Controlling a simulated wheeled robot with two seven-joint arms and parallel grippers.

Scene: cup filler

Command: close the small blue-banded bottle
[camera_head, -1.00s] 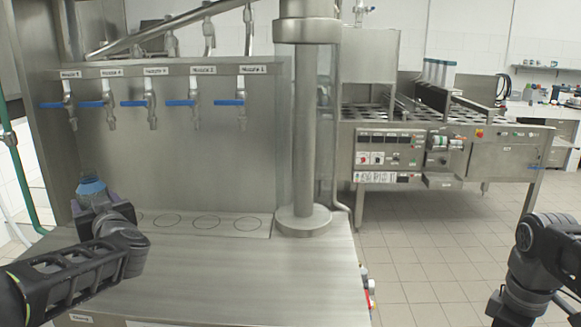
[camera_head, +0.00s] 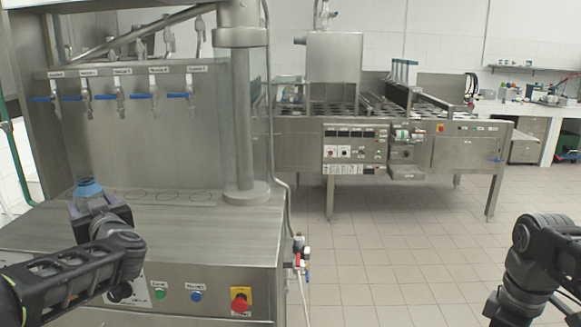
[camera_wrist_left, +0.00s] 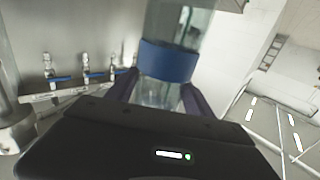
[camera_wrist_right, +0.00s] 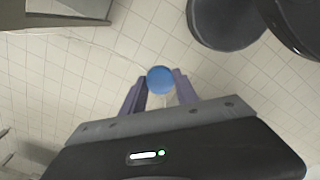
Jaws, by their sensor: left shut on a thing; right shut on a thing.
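The small bottle (camera_head: 88,187) with a blue band shows at the left of the head view. It is clear with a blue band (camera_wrist_left: 168,63) in the left wrist view, where its top end runs out of the picture. My left gripper (camera_head: 98,206) is shut on it, with one finger on each side below the band in the left wrist view (camera_wrist_left: 160,93). My right gripper (camera_wrist_right: 159,92) is shut on a round blue cap (camera_wrist_right: 160,79), held over the floor.
The filling machine's steel table (camera_head: 200,222) is at the left, with several nozzles (camera_head: 120,95) above it. A red stop button (camera_head: 241,299) is on its front. Another steel machine (camera_head: 355,145) stands behind. The tiled floor (camera_head: 400,250) on the right is clear.

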